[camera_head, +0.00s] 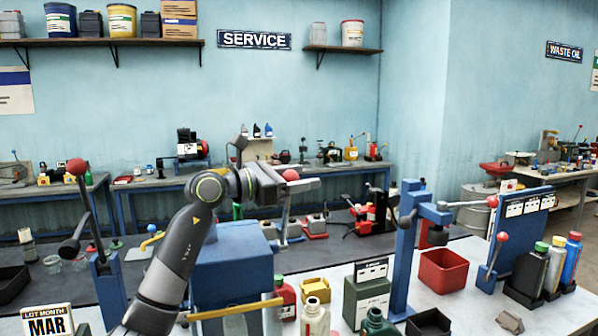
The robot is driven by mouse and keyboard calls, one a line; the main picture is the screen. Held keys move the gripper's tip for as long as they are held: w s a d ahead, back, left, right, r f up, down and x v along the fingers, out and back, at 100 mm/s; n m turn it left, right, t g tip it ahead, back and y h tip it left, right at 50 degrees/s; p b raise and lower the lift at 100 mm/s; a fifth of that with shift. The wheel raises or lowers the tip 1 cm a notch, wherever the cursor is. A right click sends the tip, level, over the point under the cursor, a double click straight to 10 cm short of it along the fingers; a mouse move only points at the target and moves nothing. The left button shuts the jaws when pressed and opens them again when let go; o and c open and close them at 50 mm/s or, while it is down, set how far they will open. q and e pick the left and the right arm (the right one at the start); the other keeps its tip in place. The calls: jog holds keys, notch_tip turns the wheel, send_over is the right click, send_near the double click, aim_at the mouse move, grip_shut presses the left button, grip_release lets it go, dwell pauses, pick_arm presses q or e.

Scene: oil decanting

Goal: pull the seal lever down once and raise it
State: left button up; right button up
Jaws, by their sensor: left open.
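Several levers with red ball knobs are in view, and no readable label says which is the seal lever. One red knob (290,175) shows right at my left gripper (300,186), above the blue box-shaped machine (232,262). My left gripper is open; I cannot tell whether its fingers touch the knob. My left arm hides part of the machine. A blue post press (404,262) stands to the right, its lever out nearly level to a red knob (492,202). A tilted lever with a red knob (76,166) stands at the left. My right gripper is not in view.
A red bin (443,271) sits right of the post press. A cream bottle (315,318) and a dark green box (366,297) are at the front.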

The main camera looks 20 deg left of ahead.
pick_arm(q)
jog(key=shift+c, duration=0.5)
grip_shut()
pick_arm(e)
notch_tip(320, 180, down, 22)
jog(key=b, duration=2.2)
pick_arm(q)
jog(key=s+d+f+m+b, duration=0.2)
jog(key=s+f+m+b, duration=0.1)
jog(key=f, duration=0.4)
jog(key=s+d+f+m+h+b, duration=0.1)
jog(key=s+d+f+m+b, duration=0.2)
jog(key=f, duration=0.4)
jog(key=s+d+f+m+h+b, duration=0.1)
jog(key=s+d+f+m+b, duration=0.1)
jog(key=s+f+m+b, duration=0.2)
jog(key=shift+s+d+f+m, duration=0.3)
jog(key=shift+s+f+m, duration=0.1)
jog(key=shift+f+m, duration=1.25)
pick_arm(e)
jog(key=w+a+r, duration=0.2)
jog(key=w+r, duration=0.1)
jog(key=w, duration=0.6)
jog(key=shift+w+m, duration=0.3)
pick_arm(q)
jog(key=shift+f, duration=0.25)
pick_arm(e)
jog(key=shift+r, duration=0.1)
